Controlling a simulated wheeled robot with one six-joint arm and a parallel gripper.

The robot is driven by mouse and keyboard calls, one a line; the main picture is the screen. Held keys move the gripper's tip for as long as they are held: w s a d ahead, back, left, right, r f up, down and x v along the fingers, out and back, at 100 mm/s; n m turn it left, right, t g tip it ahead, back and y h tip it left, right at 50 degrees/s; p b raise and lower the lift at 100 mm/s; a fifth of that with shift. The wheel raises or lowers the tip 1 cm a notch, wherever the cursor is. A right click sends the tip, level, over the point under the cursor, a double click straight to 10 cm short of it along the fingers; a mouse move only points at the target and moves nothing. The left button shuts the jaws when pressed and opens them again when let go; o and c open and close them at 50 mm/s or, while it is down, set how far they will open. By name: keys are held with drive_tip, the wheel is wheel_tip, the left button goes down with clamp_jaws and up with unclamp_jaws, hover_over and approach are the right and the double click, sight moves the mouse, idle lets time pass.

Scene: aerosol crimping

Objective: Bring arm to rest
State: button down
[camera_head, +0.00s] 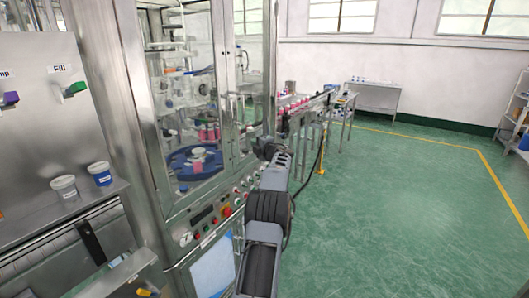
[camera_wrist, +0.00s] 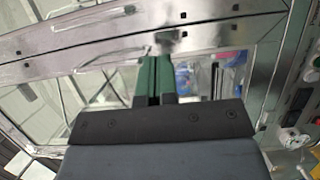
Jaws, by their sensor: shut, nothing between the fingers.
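My arm (camera_head: 265,207) reaches up and forward from the bottom of the head view, in front of the machine's control panel. Its wrist end is near the corner of the glass-doored crimping machine (camera_head: 128,100); the fingers cannot be made out there. In the wrist view my gripper (camera_wrist: 156,62) is shut and empty, with its fingers side by side. Beyond the fingers are the steel door frame (camera_wrist: 215,38) and glass of the machine. No object is held.
A control panel with buttons and a red knob (camera_head: 226,212) runs beside my arm. A conveyor (camera_head: 306,105) extends behind. Open green floor (camera_head: 400,200) lies to the right.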

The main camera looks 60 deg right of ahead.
drive_tip(key=s, duration=0.3)
drive_tip(key=s+b, duration=0.1)
drive_tip(key=shift+s+a, duration=0.25)
drive_tip(key=shift+s, duration=0.05)
